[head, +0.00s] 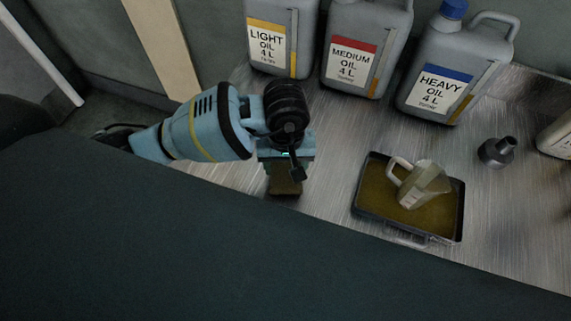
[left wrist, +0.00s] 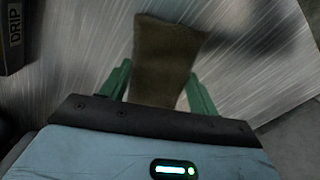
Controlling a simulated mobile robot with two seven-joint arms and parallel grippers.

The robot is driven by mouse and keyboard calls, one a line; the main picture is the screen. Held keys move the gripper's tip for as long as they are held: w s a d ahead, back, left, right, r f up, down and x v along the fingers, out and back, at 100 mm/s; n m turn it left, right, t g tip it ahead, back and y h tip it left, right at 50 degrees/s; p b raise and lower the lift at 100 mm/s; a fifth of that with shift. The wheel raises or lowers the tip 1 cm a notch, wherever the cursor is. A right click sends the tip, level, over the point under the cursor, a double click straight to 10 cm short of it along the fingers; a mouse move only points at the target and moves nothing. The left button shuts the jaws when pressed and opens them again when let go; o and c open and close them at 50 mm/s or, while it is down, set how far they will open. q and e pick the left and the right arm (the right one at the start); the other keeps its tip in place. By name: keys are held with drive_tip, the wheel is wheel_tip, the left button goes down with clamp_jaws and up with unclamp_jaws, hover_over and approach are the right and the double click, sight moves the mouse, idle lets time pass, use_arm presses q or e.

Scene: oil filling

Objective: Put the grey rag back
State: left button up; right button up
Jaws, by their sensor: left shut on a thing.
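The rag (head: 286,186), which looks brownish rather than plain grey, hangs below my left gripper (head: 287,163) near the front left of the metal worktop. In the left wrist view the rag (left wrist: 166,58) lies between the two green fingers of my left gripper (left wrist: 160,88) and extends beyond them. The gripper is shut on it. I cannot tell whether the rag's lower end touches the worktop. My right gripper is not in view.
Light (head: 276,38), medium (head: 361,48) and heavy oil (head: 447,72) canisters stand along the back. A dark tray (head: 362,210) holds a tilted jug (head: 424,184). A dark funnel-like piece (head: 494,152) stands at right. A "DRIP" label (left wrist: 14,24) shows in the wrist view.

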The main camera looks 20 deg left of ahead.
sight(286, 169)
use_arm(q)
drive_tip(key=shift+f, duration=0.4)
drive_tip(key=shift+f, duration=0.2)
drive_tip(key=o, duration=0.9)
drive_tip(key=shift+r, duration=0.15)
wheel_tip(286, 169, up, 12)
drive_tip(key=shift+r, duration=0.1)
